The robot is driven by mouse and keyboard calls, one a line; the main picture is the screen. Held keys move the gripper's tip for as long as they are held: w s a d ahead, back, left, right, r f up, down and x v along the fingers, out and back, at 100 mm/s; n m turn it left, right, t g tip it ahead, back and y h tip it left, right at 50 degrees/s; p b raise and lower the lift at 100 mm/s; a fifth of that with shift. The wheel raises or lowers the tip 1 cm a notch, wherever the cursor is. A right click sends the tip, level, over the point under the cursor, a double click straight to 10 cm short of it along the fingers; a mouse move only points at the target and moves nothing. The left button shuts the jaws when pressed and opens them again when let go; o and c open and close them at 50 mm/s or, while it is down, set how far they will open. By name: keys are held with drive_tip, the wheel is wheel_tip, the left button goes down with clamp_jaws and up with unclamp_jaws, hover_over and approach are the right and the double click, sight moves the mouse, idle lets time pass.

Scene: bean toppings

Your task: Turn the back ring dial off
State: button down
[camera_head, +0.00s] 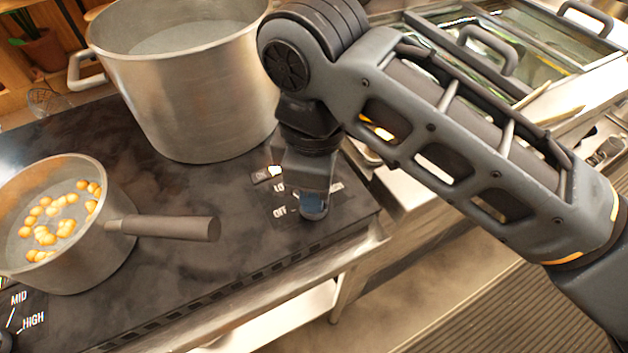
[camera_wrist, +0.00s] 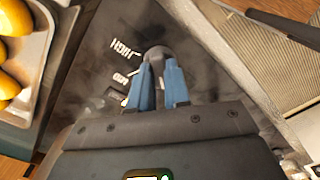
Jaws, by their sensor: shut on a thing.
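The dial (camera_wrist: 157,51) is a grey, rounded knob on the dark stove top, and it shows at the tips of my gripper in the wrist view. My gripper (camera_wrist: 159,66) has blue fingers, one on each side of the dial, shut on it. In the head view my gripper (camera_head: 312,199) points down onto the panel near the stove's right front corner, and mostly hides the dial. White labels beside it include OFF and HIGH. The dial's pointer direction cannot be made out. A small lit switch (camera_head: 268,174) sits just behind the labels.
A large metal pot (camera_head: 190,95) stands at the back, close to my arm. A smaller saucepan (camera_head: 110,250) with round yellow beans stands at the left, its handle (camera_head: 175,228) reaching toward the dial. Another dial (camera_head: 6,340) shows at the bottom left.

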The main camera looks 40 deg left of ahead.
drive_tip(key=shift+n, duration=1.5)
drive_tip(key=c, duration=1.1)
unclamp_jaws()
wheel_tip(320, 180, up, 8)
drive_tip(key=shift+f, duration=0.1)
